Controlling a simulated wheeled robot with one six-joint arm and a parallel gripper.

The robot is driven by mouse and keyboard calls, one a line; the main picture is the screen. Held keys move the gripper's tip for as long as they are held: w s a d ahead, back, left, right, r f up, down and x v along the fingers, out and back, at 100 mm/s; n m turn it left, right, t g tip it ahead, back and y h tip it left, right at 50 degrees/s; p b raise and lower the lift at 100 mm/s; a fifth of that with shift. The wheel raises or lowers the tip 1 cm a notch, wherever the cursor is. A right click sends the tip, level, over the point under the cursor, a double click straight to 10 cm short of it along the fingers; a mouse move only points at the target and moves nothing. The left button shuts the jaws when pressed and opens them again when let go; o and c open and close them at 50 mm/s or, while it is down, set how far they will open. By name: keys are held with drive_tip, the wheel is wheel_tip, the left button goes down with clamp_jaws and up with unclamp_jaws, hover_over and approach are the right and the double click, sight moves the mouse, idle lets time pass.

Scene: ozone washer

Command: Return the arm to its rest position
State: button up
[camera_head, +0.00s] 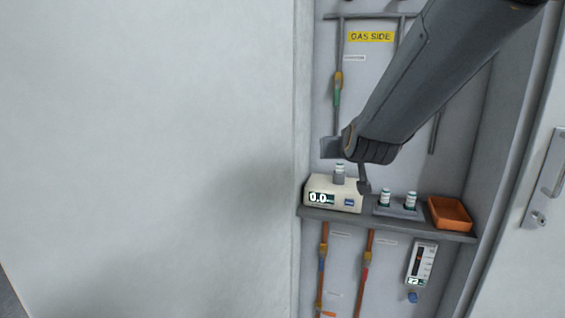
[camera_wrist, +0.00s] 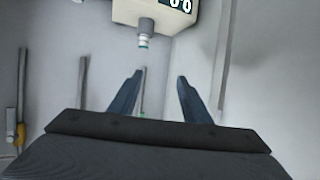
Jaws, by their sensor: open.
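My arm reaches in from the upper right in the head view. My gripper shows there as a small dark tip (camera_head: 364,186), just right of the white meter (camera_head: 320,195) on the shelf; depth is hard to judge. In the wrist view the two blue-grey fingers of my gripper (camera_wrist: 160,78) stand apart with nothing between them. A capped vial (camera_head: 339,168) stands upright in the holder on top of the meter. It shows upside down in the wrist view (camera_wrist: 144,40), beyond the fingertips and apart from them.
The shelf (camera_head: 400,228) also bears two vials in a rack (camera_head: 398,211) and an orange tray (camera_head: 451,213). Pipes with valves (camera_head: 337,90) run up the back panel. A flowmeter (camera_head: 422,264) hangs below. A blank wall (camera_head: 150,150) fills the left; a cabinet door (camera_head: 535,220) stands at right.

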drive_tip(key=s+d+f+g, duration=0.2)
drive_tip(key=s+f+g, duration=0.4)
drive_tip(key=s+f, duration=0.7)
drive_tip(key=s+d+f+g, duration=0.1)
drive_tip(key=s+f+g, duration=0.2)
drive_tip(key=s, duration=0.6)
drive_tip(key=s+d+f+g, duration=0.1)
drive_tip(key=s+f+g, duration=0.3)
drive_tip(key=s, duration=0.5)
wheel_tip(320, 180, down, 2)
drive_tip(key=shift+s+d, duration=0.25)
drive_tip(key=shift+d, duration=0.1)
